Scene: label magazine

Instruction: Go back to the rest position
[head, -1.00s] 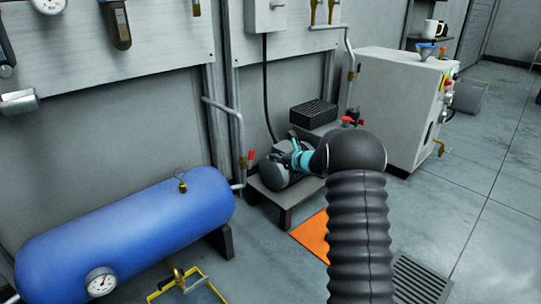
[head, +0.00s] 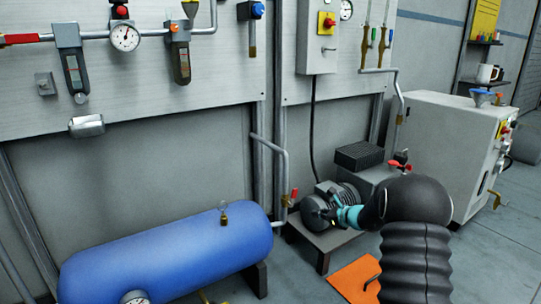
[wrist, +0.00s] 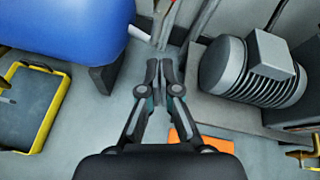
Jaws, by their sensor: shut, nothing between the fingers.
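My gripper (wrist: 160,75) is shut and empty in the wrist view, its two fingertips together above the grey floor. It points between a blue tank and a motor. In the head view my gripper (head: 330,205) shows small, in front of the motor, at the end of my black ribbed arm. The arm comes up from the lower right. My arm hides part of the floor and part of the stand behind it.
The blue tank (head: 165,255) lies at lower left; the grey motor (wrist: 250,72) sits on a low stand. An orange mat (head: 355,280) lies on the floor. A grey cabinet (head: 440,140) stands right. A yellow-rimmed tray (wrist: 63,100) is left. Pipes and gauges line the wall panels.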

